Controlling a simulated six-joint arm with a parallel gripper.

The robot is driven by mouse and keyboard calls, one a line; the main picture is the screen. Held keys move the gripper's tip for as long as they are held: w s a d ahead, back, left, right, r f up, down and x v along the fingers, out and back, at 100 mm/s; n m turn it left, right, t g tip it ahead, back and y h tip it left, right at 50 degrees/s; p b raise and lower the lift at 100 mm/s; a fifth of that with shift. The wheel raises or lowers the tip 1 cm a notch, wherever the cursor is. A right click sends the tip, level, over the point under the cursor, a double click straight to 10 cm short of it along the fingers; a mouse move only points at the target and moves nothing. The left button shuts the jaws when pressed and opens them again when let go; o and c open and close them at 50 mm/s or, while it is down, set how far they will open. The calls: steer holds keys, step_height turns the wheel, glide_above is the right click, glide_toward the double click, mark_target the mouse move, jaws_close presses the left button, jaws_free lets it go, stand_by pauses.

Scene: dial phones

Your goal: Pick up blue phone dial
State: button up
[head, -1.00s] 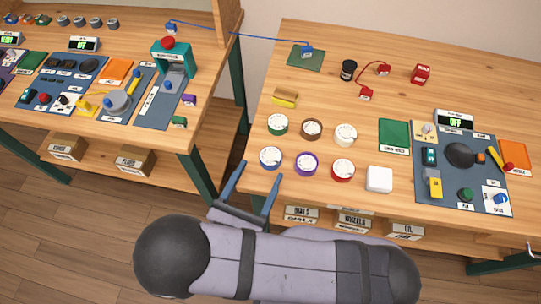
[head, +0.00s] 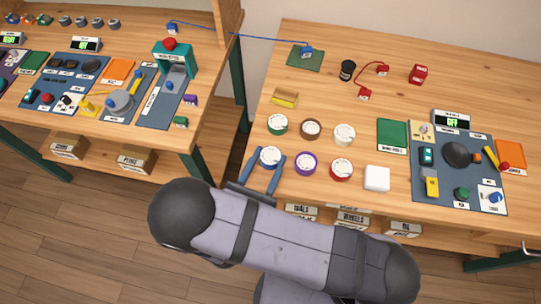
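The blue phone dial (head: 270,157) is a round disc with a white face and blue rim. It is on the right-hand table near its front left corner, in the front row of dials. My gripper (head: 265,158) is open, with one blue finger on each side of the blue dial. I cannot tell whether the fingers touch it, or how far above the table they are.
The purple dial (head: 306,163) sits close to the gripper's right finger. The green dial (head: 278,124) is just behind. A brown dial (head: 311,129), a white dial (head: 344,134) and a red dial (head: 341,169) are further right. A white block (head: 377,178) stands beyond.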

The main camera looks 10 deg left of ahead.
mark_target(268, 162)
steer(key=shift+r, duration=0.15)
steer(key=shift+r, duration=4.85)
